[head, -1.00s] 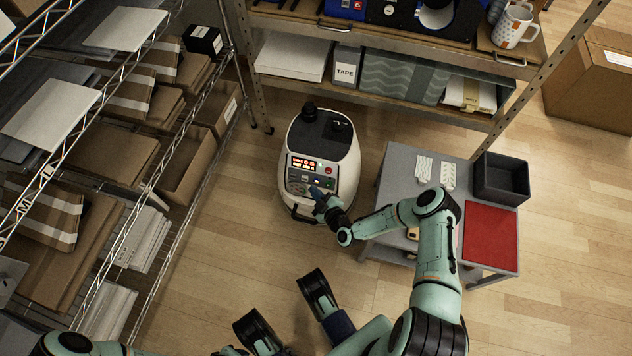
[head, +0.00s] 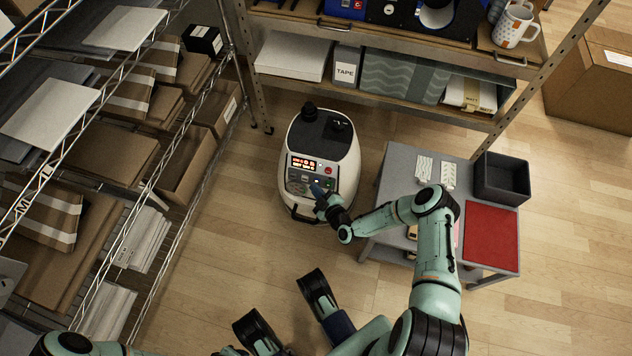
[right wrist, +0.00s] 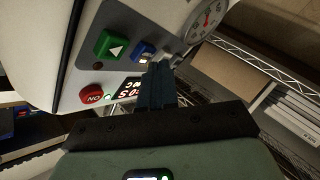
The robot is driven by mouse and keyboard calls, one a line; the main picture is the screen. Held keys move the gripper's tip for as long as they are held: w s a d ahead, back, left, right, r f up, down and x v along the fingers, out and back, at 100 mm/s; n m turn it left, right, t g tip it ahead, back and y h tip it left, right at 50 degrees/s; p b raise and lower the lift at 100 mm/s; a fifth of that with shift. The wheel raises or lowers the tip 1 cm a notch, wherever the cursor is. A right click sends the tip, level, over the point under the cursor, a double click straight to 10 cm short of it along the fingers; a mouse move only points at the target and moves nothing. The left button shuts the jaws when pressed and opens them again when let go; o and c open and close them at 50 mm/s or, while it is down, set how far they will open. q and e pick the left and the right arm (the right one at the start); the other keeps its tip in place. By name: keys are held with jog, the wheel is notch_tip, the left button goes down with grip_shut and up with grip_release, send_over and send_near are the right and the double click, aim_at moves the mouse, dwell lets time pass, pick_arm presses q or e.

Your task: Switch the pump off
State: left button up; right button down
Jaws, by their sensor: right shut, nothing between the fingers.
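The pump is the white, rounded machine (head: 350,182) with a dark top, standing on the floor in the middle of the head view. Its sloping front panel has a lit display (head: 303,163) and a red button (head: 328,170). My right gripper (head: 316,191) is shut and empty, with its tips at the lower panel. In the right wrist view its fingers (right wrist: 157,80) point at the panel beside a blue button (right wrist: 144,51); I cannot tell whether they touch it. A green arrow button (right wrist: 112,46), the red button (right wrist: 92,96) and a gauge (right wrist: 206,20) are nearby. My left gripper is out of view.
A grey side table (head: 397,178) with a black bin (head: 503,180) and red mat (head: 490,236) stands right of the pump, close to my right arm. A wire rack (head: 180,285) with boxes lines the left. A shelf (head: 385,100) stands behind. Floor left of the pump is clear.

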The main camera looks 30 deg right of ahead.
jog(key=shift+w+d+f+b, duration=0.1)
jog(key=shift+w+d+b, duration=0.2)
jog(key=shift+d, duration=0.05)
dwell(0.4)
jog(key=shift+s+a, duration=0.1)
jog(key=shift+s+a+r+p, duration=0.25)
jog(key=shift+s+a+p, duration=0.35)
jog(key=shift+p, duration=0.35)
jog(key=s+a+p, duration=0.1)
jog(key=a+p, duration=0.1)
jog(key=s+a+r+p, duration=0.1)
jog(key=s+a+p, duration=0.1)
jog(key=shift+s+a+r, duration=0.15)
jog(key=shift+s+a, duration=0.1)
jog(key=shift+s, duration=0.05)
dwell(0.3)
